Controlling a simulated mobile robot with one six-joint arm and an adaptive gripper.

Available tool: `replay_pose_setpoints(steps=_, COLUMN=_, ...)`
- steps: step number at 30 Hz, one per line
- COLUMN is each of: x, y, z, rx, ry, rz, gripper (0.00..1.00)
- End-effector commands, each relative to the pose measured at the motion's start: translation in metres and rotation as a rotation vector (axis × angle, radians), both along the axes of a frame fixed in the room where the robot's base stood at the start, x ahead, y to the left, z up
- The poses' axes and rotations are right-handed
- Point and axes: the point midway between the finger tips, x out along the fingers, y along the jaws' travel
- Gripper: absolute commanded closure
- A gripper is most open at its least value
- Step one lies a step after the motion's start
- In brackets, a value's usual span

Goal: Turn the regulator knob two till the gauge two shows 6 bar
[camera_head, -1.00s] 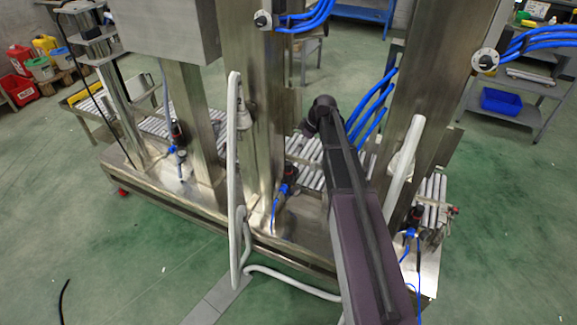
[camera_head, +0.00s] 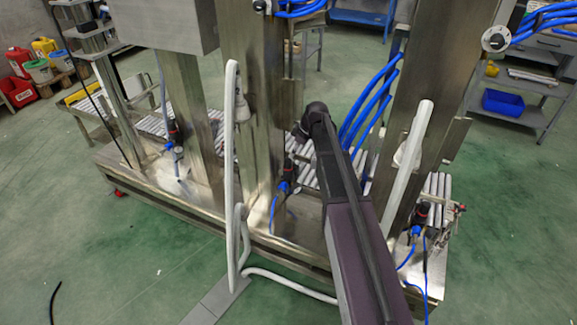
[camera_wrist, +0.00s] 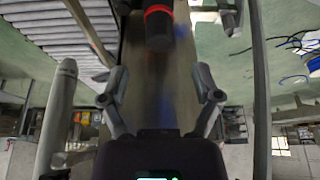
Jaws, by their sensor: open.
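In the wrist view, a black regulator knob with a red ring (camera_wrist: 158,27) is at the top middle, beyond my fingertips. My gripper (camera_wrist: 161,82) is open and empty, its two fingers spread apart below the knob in the picture and not touching it. In the head view, similar black-and-red regulators with blue fittings stand along the machine base: left (camera_head: 174,133), middle (camera_head: 288,172) and right (camera_head: 420,213). I cannot tell which is numbered two. My gripper is hidden in the head view. No gauge reading is legible.
Steel columns (camera_head: 262,130) rise from the machine base. A pale upright pipe (camera_head: 232,150) and blue hoses (camera_head: 368,105) are near my arm. A roller conveyor (camera_head: 153,124) runs behind. The green floor (camera_head: 110,245) in front is mostly clear.

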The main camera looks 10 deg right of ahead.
Motion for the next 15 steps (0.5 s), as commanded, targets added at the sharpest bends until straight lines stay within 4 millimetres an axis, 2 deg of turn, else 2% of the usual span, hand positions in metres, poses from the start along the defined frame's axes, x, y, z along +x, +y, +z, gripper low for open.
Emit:
replay_pose_setpoints(steps=1, x=0.001, y=0.002, z=-0.008, rx=0.000, ry=0.000, rz=0.000, gripper=0.19)
replay_pose_setpoints(steps=15, x=0.009, y=0.014, z=-0.044, rx=0.000, ry=0.000, rz=0.001, gripper=0.19)
